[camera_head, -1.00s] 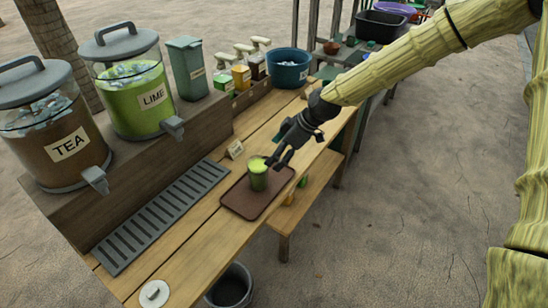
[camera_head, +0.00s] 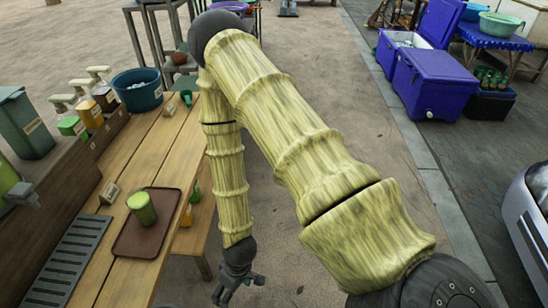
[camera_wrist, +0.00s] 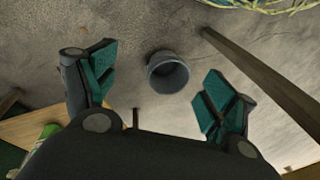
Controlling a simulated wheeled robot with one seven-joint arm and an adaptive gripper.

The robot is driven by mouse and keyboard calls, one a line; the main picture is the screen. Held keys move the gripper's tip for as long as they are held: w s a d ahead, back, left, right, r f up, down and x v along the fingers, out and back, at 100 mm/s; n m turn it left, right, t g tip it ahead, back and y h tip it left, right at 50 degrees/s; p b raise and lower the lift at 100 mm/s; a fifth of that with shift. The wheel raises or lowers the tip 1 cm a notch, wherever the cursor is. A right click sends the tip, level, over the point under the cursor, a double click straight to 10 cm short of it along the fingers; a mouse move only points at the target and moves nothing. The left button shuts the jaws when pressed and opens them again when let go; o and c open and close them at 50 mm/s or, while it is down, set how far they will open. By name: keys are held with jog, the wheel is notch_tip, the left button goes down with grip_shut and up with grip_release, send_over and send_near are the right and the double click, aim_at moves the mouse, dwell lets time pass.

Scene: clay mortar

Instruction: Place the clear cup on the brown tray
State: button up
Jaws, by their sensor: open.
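The clear cup (camera_head: 141,208), filled with green drink, stands upright on the brown tray (camera_head: 128,243) on the wooden table. My gripper (camera_head: 238,291) hangs to the right of the tray, beyond the table's edge, and does not touch the cup. In the wrist view my gripper (camera_wrist: 158,92) has its two teal-padded fingers spread wide with nothing between them. The cup and tray are not clearly identifiable in the wrist view.
A grey bucket (camera_wrist: 168,73) stands on the ground in the wrist view. A metal drip grate (camera_head: 68,258) lies left of the tray. A bench (camera_head: 199,215) with small bottles runs beside the table. Blue coolers (camera_head: 434,80) stand far right; the ground between is clear.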

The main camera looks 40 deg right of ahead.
jog(key=s+d+f+m+h, duration=0.1)
jog(key=s+d, duration=0.1)
jog(key=s, duration=0.4)
jog(key=s+d+f+m+h, duration=0.1)
jog(key=s+d+m, duration=0.1)
jog(key=s, duration=0.5)
jog(key=shift+d+f, duration=0.4)
jog(key=shift+d, duration=0.4)
